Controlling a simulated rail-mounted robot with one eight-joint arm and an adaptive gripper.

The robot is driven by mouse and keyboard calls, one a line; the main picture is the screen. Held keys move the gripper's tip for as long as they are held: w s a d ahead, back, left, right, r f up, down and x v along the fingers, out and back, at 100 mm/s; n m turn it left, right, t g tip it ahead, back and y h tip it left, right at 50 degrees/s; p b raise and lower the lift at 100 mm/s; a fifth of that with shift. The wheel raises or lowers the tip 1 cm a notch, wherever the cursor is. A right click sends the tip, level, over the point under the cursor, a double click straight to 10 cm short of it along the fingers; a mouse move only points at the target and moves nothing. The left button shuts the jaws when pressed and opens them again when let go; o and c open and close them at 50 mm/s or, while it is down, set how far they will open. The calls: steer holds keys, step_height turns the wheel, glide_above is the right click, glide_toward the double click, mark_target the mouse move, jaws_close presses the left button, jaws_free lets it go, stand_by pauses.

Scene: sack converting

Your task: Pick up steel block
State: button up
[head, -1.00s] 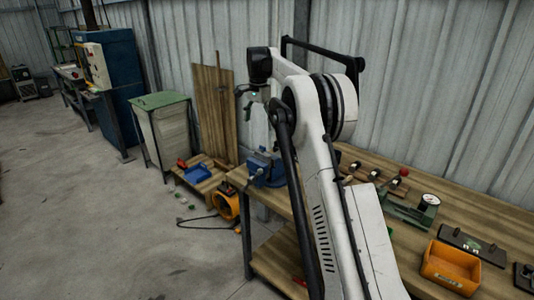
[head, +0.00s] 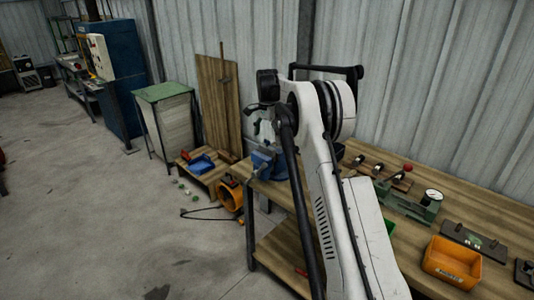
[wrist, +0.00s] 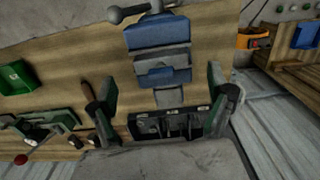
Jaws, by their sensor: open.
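My gripper (wrist: 162,98) is open and empty in the wrist view, its two fingers spread left and right above the workbench. A small flat-faced grey piece (wrist: 168,97) shows between the fingers, just in front of the blue vise (wrist: 160,62). It may be the steel block, but I cannot tell it apart from a part of the vise for sure. In the head view my gripper (head: 264,128) is small, dark and partly hidden by my arm, just above the vise (head: 264,163).
A black rack with compartments (wrist: 170,123) lies near the fingers on the wooden workbench (head: 460,212). A green bin (wrist: 17,78) and a green press-like tool (wrist: 45,124) are to the left. An orange bin (head: 452,260) stands on the bench's near side.

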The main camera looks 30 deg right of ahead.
mark_target(267, 147)
steer(key=shift+f+p, duration=0.55)
steer(key=shift+f, duration=1.8)
steer(key=shift+c, duration=0.5)
steer(key=c, duration=1.4)
steer(key=shift+c, duration=0.9)
steer(key=shift+r, duration=0.15)
